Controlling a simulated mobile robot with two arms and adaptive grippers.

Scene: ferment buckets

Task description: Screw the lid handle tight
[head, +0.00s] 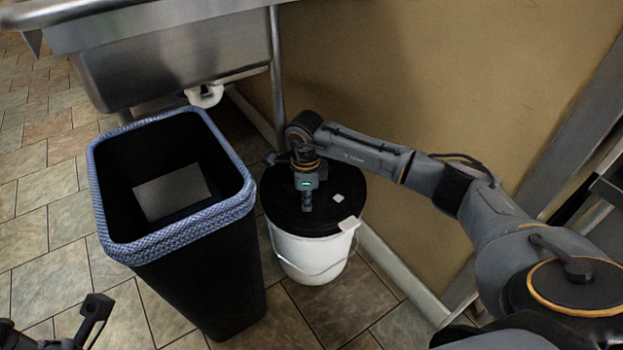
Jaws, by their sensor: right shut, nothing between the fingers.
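A white bucket (310,258) with a wire bail stands on the floor against the wall, with a round black lid (285,208) on top. My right arm reaches in from the right, and my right gripper (307,205) points down over the middle of the lid. It is shut with nothing between its fingers. I cannot make out the lid handle; the gripper covers the lid's centre. Whether the fingertips touch the lid is unclear. My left gripper (95,312) shows only in part at the bottom left corner, away from the bucket, and its opening is unclear.
A tall black bin (205,275) with a blue woven rim stands close left of the bucket. A steel sink (175,60) with a leg and drain pipe is behind. The tan wall (440,90) is close behind the bucket. Tiled floor is free in front.

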